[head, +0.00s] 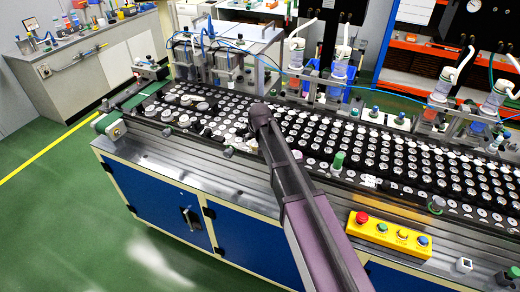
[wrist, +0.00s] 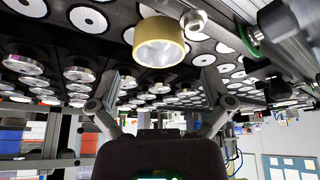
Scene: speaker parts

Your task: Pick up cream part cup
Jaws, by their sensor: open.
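The cream part cup (wrist: 158,40) shows at the top middle of the wrist view, where the scene looks upside down. It is a short, round, hollow cup with a tan outer wall and a pale inside. My gripper (wrist: 160,88) has its two fingers spread wide with nothing between them. The cup lies beyond the fingertips, roughly centred between them and apart from both. In the head view my arm reaches over the conveyor and its dark end hides the gripper. I cannot pick out the cup for sure in that view.
Rows of speaker parts (head: 375,150) crowd the black conveyor. A silver knob (wrist: 194,21) stands close beside the cup, with a metal rail to its right. A yellow button box (head: 390,235) sits on the front ledge. Dispensing stations (head: 340,70) line the back.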

